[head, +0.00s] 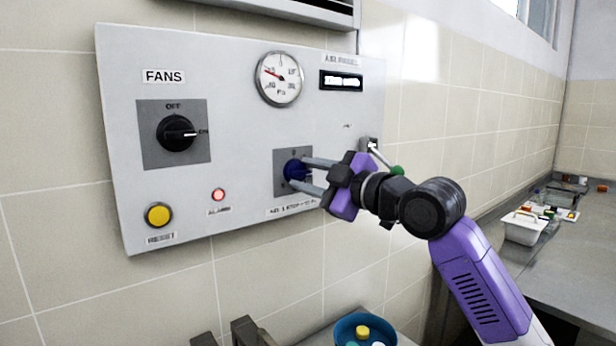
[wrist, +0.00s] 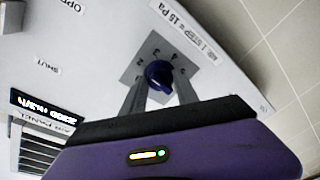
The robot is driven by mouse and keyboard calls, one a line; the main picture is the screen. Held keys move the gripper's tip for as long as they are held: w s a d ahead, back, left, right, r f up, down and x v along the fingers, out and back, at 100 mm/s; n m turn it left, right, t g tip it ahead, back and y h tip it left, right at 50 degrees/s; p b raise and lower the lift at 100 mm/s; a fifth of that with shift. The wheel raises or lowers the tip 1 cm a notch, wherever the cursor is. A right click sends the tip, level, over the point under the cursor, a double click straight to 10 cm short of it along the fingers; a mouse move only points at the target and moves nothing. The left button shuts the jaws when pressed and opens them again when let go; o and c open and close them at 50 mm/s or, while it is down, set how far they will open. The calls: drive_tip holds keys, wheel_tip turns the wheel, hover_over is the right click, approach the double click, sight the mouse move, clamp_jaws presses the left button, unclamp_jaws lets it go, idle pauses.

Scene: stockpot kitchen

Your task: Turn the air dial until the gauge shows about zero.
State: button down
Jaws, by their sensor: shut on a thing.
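The air dial (head: 295,170) is a dark blue knob on a grey square plate, low on the right half of the wall panel (head: 240,120). My gripper (head: 300,174) is shut on it, one finger above and one below. In the wrist view the knob (wrist: 159,75) sits between the two fingertips, with numbers around it and a label reading "1 step = 15 Pa". The gauge (head: 279,78) is a round white dial with a red needle pointing to the upper left; its exact reading is too small to tell.
A black FANS switch (head: 176,132), a yellow RESET button (head: 158,215) and a red-lit ALARM lamp (head: 218,195) are on the panel. A lever with a green knob (head: 397,171) is close beside my wrist. A blue bowl (head: 364,328) stands below; a counter with a white container (head: 524,228) is right.

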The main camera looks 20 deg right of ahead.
drive_tip(key=m, duration=0.4)
drive_tip(key=shift+a+f, duration=0.1)
drive_tip(key=shift+f, duration=0.1)
drive_tip(key=shift+m+t, duration=0.5)
drive_tip(key=shift+m, duration=1.5)
drive_tip(key=c, duration=0.9)
unclamp_jaws()
drive_tip(key=shift+s, duration=0.1)
drive_tip(key=shift+b+v, duration=0.9)
drive_tip(key=shift+v, duration=2.95)
